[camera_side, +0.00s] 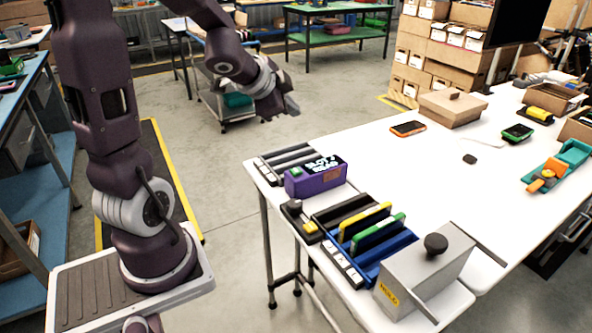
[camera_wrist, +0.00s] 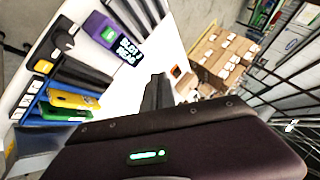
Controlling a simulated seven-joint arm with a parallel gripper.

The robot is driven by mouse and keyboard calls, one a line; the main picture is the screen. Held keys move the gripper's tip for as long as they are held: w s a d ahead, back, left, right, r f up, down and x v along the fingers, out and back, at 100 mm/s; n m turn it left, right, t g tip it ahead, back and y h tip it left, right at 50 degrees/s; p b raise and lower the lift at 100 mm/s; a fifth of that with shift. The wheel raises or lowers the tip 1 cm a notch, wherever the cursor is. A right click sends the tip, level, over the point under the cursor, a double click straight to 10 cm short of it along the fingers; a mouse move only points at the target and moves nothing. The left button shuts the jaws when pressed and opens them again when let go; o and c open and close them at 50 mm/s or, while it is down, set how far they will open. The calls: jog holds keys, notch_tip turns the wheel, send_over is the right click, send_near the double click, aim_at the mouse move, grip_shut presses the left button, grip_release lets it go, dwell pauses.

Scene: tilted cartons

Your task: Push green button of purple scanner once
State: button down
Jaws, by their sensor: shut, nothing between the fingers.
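The purple scanner (camera_side: 318,181) sits at the near left edge of the white table, with lit text on its dark screen. Its green button (camera_side: 295,172) is on the top face, left of the screen. The scanner also shows at the upper left of the wrist view (camera_wrist: 95,23), with the green button (camera_wrist: 108,34) beside the screen. My gripper (camera_side: 292,108) is shut and empty, in the air above and behind the scanner, clear of it. Its dark fingers show in the wrist view (camera_wrist: 157,90), to the right of and below the scanner.
A grey slotted rack (camera_side: 285,160) stands beside the scanner. A black device with a yellow button (camera_side: 308,227), blue holders with yellow and green panels (camera_side: 378,235) and a grey box with a black knob (camera_side: 425,275) stand nearer. An orange-edged phone (camera_side: 408,128) and a carton (camera_side: 452,108) lie farther back.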

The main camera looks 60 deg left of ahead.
aim_at(293, 171)
jog(key=f+h, duration=0.1)
jog(key=f+m+h, duration=0.1)
jog(key=f, duration=0.1)
jog(key=w+a+f+m+h, duration=0.1)
jog(key=f, duration=0.1)
jog(key=shift+a+f, duration=0.1)
jog(key=shift+f, duration=0.1)
jog(key=shift+f, duration=4.4)
jog(key=shift+f, duration=0.4)
jog(key=shift+f, duration=0.45)
jog(key=shift+r, duration=0.85)
